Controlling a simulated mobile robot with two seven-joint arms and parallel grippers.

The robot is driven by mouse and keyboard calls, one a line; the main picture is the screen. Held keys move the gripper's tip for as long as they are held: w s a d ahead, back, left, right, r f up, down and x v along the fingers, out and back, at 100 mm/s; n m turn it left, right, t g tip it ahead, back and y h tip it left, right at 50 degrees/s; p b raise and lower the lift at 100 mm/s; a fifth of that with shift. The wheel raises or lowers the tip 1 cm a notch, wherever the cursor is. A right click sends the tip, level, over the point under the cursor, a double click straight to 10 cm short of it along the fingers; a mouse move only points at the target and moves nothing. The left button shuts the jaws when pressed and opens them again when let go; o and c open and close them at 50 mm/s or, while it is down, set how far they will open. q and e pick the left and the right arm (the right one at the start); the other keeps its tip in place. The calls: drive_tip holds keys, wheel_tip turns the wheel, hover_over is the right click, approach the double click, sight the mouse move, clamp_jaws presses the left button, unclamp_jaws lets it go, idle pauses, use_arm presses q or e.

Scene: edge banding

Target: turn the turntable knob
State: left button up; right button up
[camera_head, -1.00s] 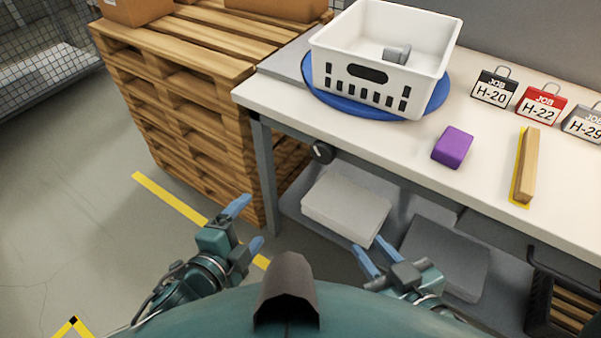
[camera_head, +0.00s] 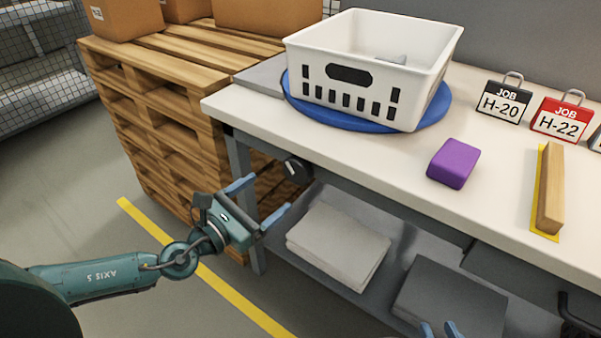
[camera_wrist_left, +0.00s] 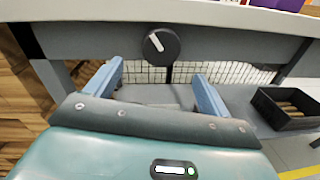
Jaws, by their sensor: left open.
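The turntable knob (camera_head: 297,170) is a round black dial on the front rail under the table's edge. In the left wrist view the knob (camera_wrist_left: 161,46) shows a white pointer line tilted to the upper left. The blue turntable (camera_head: 433,113) lies on the table top with a white basket (camera_head: 331,79) on it. My left gripper (camera_head: 264,201) is open and empty, just short of the knob and lower in the picture; in the left wrist view the knob lies beyond and between the fingertips, untouched. Only the blue fingertips of my right gripper (camera_head: 440,330) show at the bottom edge.
A purple block (camera_head: 454,163), a wooden bar (camera_head: 551,190) and job signs (camera_head: 503,100) stand on the table. A pallet stack (camera_head: 150,120) stands left of the table. The lower shelf holds a pale stack (camera_head: 338,245). A dark crate (camera_wrist_left: 290,106) is at the right.

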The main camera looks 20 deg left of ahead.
sight(293, 175)
use_arm(q)
drive_tip(key=x, duration=0.9)
drive_tip(key=shift+w+d+p, duration=0.2)
drive_tip(key=shift+w+p, duration=0.1)
drive_tip(key=shift+f, duration=0.1)
drive_tip(key=c, duration=0.9)
